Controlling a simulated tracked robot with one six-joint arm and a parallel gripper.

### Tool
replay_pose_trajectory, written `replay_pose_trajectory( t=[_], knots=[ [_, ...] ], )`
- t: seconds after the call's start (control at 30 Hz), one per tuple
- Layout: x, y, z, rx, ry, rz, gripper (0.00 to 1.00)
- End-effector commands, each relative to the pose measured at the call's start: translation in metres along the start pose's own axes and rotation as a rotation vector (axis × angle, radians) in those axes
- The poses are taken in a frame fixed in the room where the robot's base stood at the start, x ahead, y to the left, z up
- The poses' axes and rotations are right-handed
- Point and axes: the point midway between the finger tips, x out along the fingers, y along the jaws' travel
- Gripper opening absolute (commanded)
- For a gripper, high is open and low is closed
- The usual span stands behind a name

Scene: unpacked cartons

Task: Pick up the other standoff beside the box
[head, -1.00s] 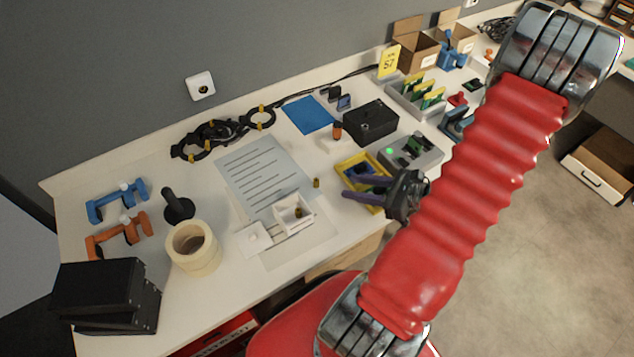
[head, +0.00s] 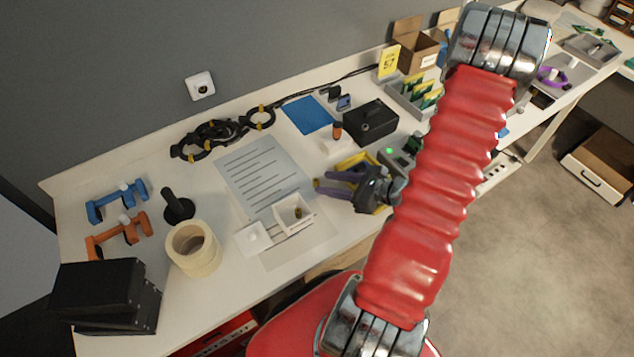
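A small white box (head: 307,222) stands open on the bench, with a brass standoff (head: 298,212) inside. Its white lid (head: 253,238) lies to its left. My gripper (head: 323,179) is just above and right of the box, its purple fingers spread apart and pointing left. The other standoff, which stood on the bench up and right of the box, is not clearly visible now; the fingertips cover that spot. I cannot tell whether it lies between the fingers or behind them.
A yellow tray (head: 357,160) lies partly behind my gripper. A printed sheet (head: 262,170) lies left of it. A tape roll (head: 193,249), a black box (head: 371,121) and a white block with an orange-topped item (head: 337,143) stand nearby.

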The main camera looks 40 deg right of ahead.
Motion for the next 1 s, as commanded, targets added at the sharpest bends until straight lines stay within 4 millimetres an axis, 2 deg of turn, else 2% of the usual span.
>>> replay_pose_trajectory(
  t=[0.47, 0.83, 1.0],
  knots=[
    [0.007, 0.0, 0.0, 0.0, 0.0, 0.001, 0.36],
    [0.044, -0.001, 0.001, -0.002, 0.0, 0.003, 0.36],
    [0.055, -0.001, 0.0, 0.0, 0.0, 0.001, 0.36]
  ],
)
